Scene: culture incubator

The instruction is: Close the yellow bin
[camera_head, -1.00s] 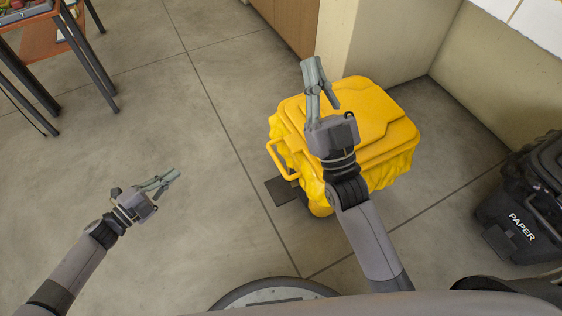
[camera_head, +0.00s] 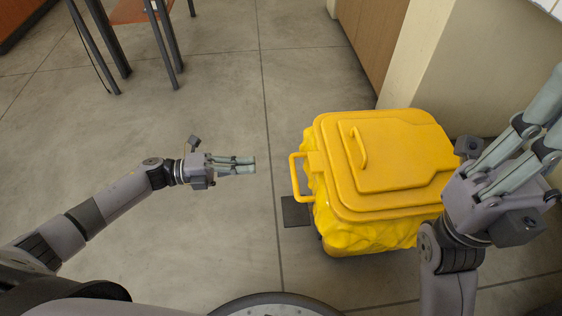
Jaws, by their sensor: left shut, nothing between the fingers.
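The yellow bin (camera_head: 350,235) stands on the floor right of centre. Its yellow lid (camera_head: 395,150) lies flat over the top and looks down on the rim, with a small handle on it. A yellow bar handle (camera_head: 298,175) sticks out on the bin's left side. My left gripper (camera_head: 250,165) is left of the bin, shut and empty, pointing right toward the bar handle with a gap between. My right gripper (camera_head: 535,120) is at the right edge, in front of the bin's right side, hiding part of it; its fingertips run close to the picture edge.
A dark pedal (camera_head: 296,211) shows at the bin's lower left. A wooden cabinet (camera_head: 375,35) and a pale wall (camera_head: 450,70) stand behind the bin. Table legs (camera_head: 165,40) are at the upper left. The floor left of the bin is clear.

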